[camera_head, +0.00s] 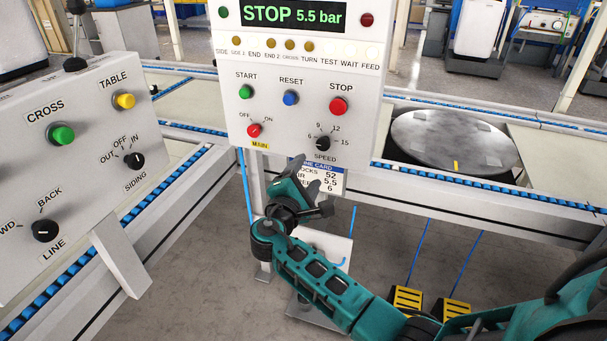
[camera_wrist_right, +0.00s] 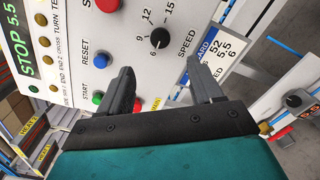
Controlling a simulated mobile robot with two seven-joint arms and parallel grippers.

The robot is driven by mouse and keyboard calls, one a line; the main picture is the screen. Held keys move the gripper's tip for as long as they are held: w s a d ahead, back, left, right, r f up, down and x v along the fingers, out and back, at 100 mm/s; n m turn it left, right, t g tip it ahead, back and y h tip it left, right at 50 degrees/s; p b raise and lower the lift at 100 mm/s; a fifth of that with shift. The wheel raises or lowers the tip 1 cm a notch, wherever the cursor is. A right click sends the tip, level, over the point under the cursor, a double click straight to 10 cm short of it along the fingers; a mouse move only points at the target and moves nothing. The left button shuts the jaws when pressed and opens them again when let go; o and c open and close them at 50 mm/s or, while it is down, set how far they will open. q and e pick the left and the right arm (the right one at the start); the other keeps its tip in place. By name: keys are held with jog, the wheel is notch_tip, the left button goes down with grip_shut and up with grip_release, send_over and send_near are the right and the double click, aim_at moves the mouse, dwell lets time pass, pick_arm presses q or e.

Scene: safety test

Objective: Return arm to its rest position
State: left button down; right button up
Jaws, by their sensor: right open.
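My right arm (camera_head: 325,285) reaches in from the lower right, teal and dark grey. My right gripper (camera_head: 308,174) is just below the speed knob (camera_head: 322,143) of the white control panel (camera_head: 230,110), in front of a card (camera_head: 330,180) that it partly covers. In the right wrist view the gripper (camera_wrist_right: 160,66) has its two dark fingers apart with nothing between them. The speed knob (camera_wrist_right: 160,38) shows beyond the fingers there. Whether the fingers touch the panel or card I cannot tell. My left gripper does not show.
The panel display (camera_head: 295,16) reads STOP 5.5 bar. A second panel (camera_head: 75,160) with knobs and buttons stands at left. A round metal plate (camera_head: 450,140) lies in the line at right. Yellow pedals (camera_head: 405,298) are on the floor (camera_head: 190,285) near my arm.

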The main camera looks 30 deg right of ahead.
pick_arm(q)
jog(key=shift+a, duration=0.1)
pick_arm(e)
jog(key=shift+f, duration=0.1)
jog(key=s+a+f+m+g+y+p, duration=0.1)
jog(key=s+a+f+m+y+p, duration=0.35)
jog(key=s+f+y, duration=0.6)
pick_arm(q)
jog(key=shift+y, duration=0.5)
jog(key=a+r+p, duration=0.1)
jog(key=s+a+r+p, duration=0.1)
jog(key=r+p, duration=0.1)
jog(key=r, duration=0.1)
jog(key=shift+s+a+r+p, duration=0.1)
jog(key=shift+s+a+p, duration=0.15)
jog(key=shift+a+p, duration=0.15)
pick_arm(e)
jog(key=s+a+r+m+y, duration=0.1)
jog(key=s+a+m+y, duration=0.4)
jog(key=s, duration=0.9)
jog(key=a+m, duration=0.2)
jog(key=a, duration=0.1)
jog(key=shift+s+r, duration=0.15)
jog(key=shift+s, duration=0.2)
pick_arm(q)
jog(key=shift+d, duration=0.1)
pick_arm(e)
jog(key=shift+a, duration=0.1)
